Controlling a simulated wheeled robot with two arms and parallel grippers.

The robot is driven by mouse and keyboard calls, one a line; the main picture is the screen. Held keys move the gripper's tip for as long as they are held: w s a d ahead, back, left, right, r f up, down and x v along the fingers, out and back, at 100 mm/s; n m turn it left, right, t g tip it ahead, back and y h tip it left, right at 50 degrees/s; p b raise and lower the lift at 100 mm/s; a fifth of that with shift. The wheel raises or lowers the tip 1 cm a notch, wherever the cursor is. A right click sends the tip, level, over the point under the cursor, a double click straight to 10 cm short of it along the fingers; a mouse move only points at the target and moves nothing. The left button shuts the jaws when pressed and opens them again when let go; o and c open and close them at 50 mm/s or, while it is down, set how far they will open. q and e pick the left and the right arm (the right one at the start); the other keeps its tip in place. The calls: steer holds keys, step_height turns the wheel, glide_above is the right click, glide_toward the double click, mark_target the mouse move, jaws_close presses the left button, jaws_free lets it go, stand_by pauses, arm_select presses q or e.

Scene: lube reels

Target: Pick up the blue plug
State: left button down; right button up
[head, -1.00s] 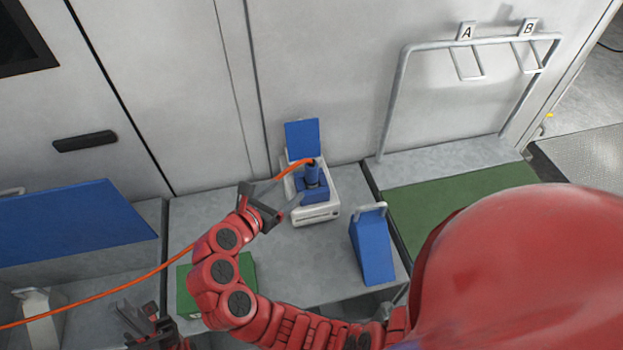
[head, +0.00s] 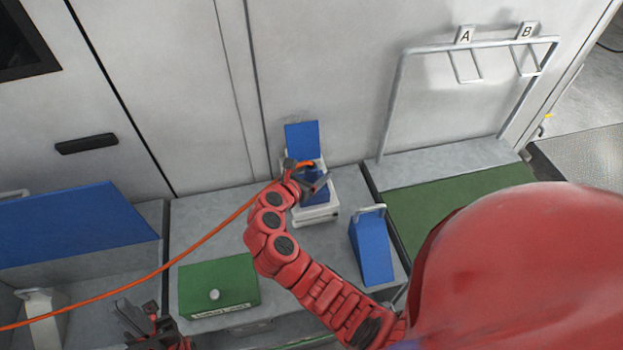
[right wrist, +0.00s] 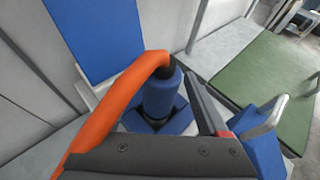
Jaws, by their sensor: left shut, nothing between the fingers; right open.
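The blue plug (right wrist: 160,94) stands upright in a blue socket block (right wrist: 143,124) in the right wrist view. A thick orange cable (right wrist: 108,104) bends out of its dark top and down to the left. My right gripper (head: 312,180) is open at the plug, over the white and blue holder (head: 315,212) in the head view, and hides most of the plug there. In the right wrist view one dark finger (right wrist: 203,98) is just right of the plug; the other finger is not clear. My left gripper (head: 138,314) is shut and empty at the lower left.
A blue panel (head: 302,139) stands behind the holder. A blue wedge with a handle (head: 372,250) is to its right, and a green box (head: 218,284) to its left. A metal rail (head: 395,100) with A and B tags stands at right over a green mat (head: 430,210).

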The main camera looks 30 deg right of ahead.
steer(key=shift+x, duration=1)
steer(key=shift+c, duration=0.3)
jaws_close()
steer(key=shift+r, duration=0.1)
